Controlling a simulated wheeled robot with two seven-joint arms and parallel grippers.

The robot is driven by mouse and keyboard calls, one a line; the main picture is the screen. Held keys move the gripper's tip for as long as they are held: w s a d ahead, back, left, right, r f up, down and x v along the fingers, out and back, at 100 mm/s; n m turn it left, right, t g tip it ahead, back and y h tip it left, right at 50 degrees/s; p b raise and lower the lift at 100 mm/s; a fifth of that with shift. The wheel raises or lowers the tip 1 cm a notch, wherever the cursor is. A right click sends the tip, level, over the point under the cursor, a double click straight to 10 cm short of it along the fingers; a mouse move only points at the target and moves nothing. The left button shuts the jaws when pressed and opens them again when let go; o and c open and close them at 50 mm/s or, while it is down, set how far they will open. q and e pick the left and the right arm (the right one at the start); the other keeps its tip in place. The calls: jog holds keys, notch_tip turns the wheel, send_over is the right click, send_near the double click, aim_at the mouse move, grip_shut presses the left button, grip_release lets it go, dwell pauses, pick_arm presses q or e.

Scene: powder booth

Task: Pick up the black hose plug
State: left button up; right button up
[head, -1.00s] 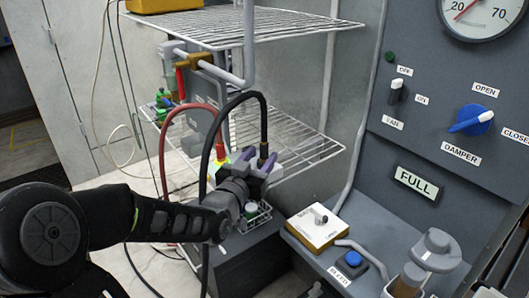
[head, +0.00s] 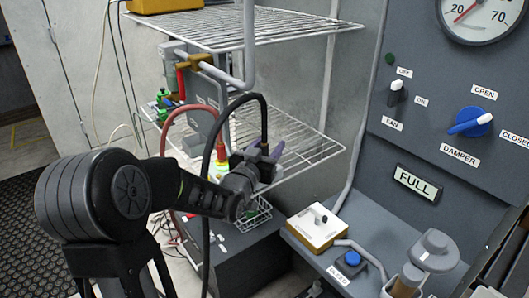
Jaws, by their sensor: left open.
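The black hose (head: 236,102) arches over and its end, the black hose plug (head: 264,146), points down above the lower wire shelf. My left gripper (head: 266,152) is open at the plug, with a purple finger showing on its right side. The plug's lower end is partly hidden by the gripper, and I cannot tell if the fingers touch it. My right gripper is not in view.
A red hose (head: 166,130) and a yellow-red fitting (head: 221,150) are close on the left. Wire shelves (head: 315,150) surround the hoses. A small wire basket (head: 255,216) sits below the gripper. A control panel (head: 430,140) with a blue damper knob (head: 469,121) stands to the right.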

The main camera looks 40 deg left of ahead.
pick_arm(q)
jog(key=shift+c, duration=0.6)
grip_shut()
dwell(0.4)
